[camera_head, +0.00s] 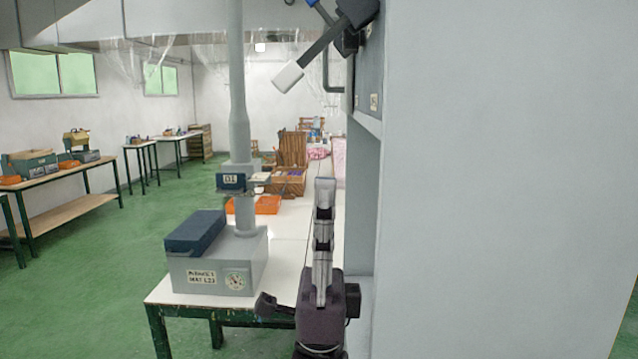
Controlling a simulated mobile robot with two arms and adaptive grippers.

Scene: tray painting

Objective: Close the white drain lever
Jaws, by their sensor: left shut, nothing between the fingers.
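The white drain lever (288,77) is at the top of the head view. Its white grip sits at the lower left end of a dark bar that slants up to a black mount on the side of the large grey cabinet. My left gripper (325,188) points up in the lower middle, beside the cabinet's edge. Its fingers are seen edge-on, shut and empty. In the picture it is below and a little right of the lever's grip, apart from it. My right gripper is not in view.
The large grey cabinet (505,180) fills the right side. A grey post (238,90) rises left of the lever. Below stands a white-topped table (285,262) with a grey box (215,272) with a blue top part. Green floor (90,290) is open at left.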

